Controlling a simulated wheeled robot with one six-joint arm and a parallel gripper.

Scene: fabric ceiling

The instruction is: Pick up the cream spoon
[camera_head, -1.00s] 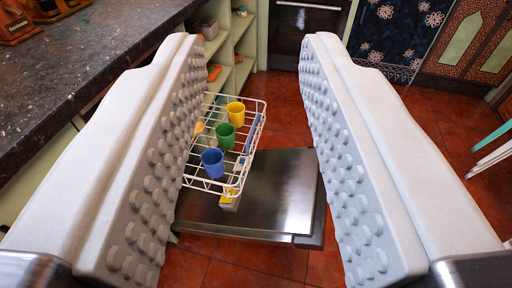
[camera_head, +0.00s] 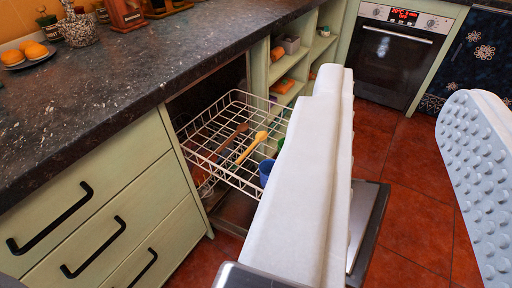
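A pale yellow-cream spoon (camera_head: 251,147) lies tilted in the white wire dishwasher rack (camera_head: 212,132), its rounded head toward the upper right. A brown utensil (camera_head: 231,139) lies beside it on the left. My gripper (camera_head: 400,100) is open and empty, with its two pale studded fingers wide apart. The left finger is in front and to the right of the rack and hides its right part. The spoon is left of both fingers, not between them.
A blue cup (camera_head: 265,170) shows partly behind my left finger. The dark countertop (camera_head: 130,70) and green drawers (camera_head: 100,215) stand at left. The open dishwasher door (camera_head: 372,215) is low at right. An oven (camera_head: 392,55) stands behind. Red floor is free at right.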

